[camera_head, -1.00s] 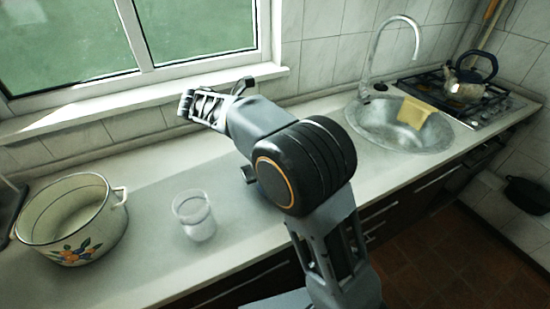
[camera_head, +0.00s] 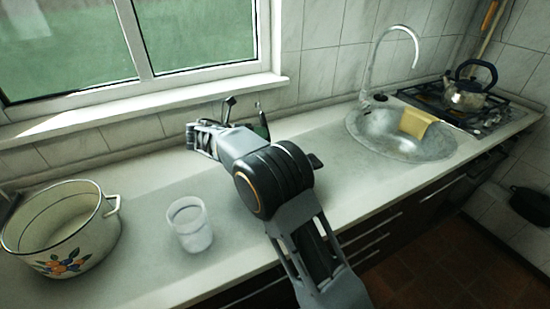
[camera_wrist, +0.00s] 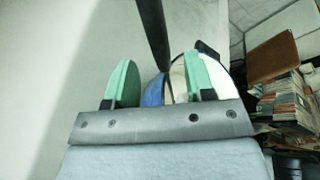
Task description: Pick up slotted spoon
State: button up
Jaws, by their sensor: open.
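In the wrist view, my gripper (camera_wrist: 163,82) is open, its two green fingers apart. A long dark bar (camera_wrist: 152,30), possibly the slotted spoon's handle, runs from the top edge down to the gap between the fingers. I cannot tell whether it touches them, and no slotted head shows. A rounded blue-and-white thing (camera_wrist: 178,76) sits behind the right finger, mostly hidden. In the head view, my arm is over the counter near the window wall and hides most of this spot. A thin dark piece (camera_head: 228,108) sticks up there.
A flowered enamel pot (camera_head: 62,252) and a clear cup (camera_head: 190,225) stand on the counter (camera_head: 340,165) left of my arm. A sink (camera_head: 375,140) with a yellow cloth (camera_head: 417,122) lies right, beyond it a kettle (camera_head: 468,90) on the stove. The counter before the sink is clear.

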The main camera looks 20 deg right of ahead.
jog(key=shift+x, duration=2.8)
jog(key=shift+s+r, duration=0.1)
grip_shut()
